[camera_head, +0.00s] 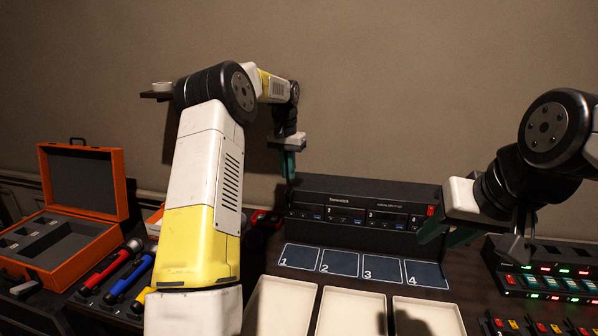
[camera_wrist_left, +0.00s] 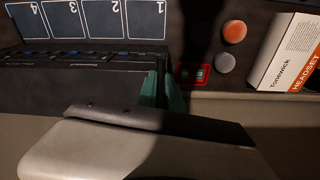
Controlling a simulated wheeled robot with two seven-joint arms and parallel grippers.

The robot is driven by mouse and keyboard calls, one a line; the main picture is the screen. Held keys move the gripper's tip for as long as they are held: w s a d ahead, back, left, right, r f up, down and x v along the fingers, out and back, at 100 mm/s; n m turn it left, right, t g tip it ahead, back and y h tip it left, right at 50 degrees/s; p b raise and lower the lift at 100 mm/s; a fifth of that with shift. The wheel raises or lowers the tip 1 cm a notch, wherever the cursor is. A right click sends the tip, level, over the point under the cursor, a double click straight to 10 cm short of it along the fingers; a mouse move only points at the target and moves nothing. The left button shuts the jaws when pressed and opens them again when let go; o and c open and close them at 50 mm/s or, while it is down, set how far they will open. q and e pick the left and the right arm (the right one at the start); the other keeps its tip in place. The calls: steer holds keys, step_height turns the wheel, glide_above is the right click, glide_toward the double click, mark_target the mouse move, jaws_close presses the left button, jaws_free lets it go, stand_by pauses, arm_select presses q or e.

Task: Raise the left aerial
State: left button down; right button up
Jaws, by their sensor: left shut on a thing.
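The black receiver (camera_head: 360,205) stands at the back of the desk, with numbered displays on its front. My left gripper (camera_head: 288,165) is upright at the receiver's left end, its green fingers shut at the corner where the left aerial stands. The fingers hide the aerial itself. In the left wrist view the left gripper's green fingers (camera_wrist_left: 163,90) are close together beside the end of the receiver (camera_wrist_left: 80,75). My right gripper (camera_head: 450,234) is near the receiver's right end, its green fingers apart and apparently empty; the right aerial cannot be made out.
A numbered mat (camera_head: 361,266) and pale trays (camera_head: 350,312) lie before the receiver. An open orange case (camera_head: 75,250) and coloured microphones (camera_head: 128,280) are at left. Lit chargers (camera_head: 545,280) stand at right. A headset box (camera_wrist_left: 287,55) and two round foam pieces (camera_wrist_left: 234,32) show in the wrist view.

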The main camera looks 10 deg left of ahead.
arm_select(q)
steer(key=shift+f, duration=0.1)
steer(key=c, duration=1.5)
jaws_free()
steer(key=r, duration=0.7)
steer(key=shift+s+r, duration=0.25)
steer(key=shift+r, duration=0.15)
steer(key=shift+s, duration=0.1)
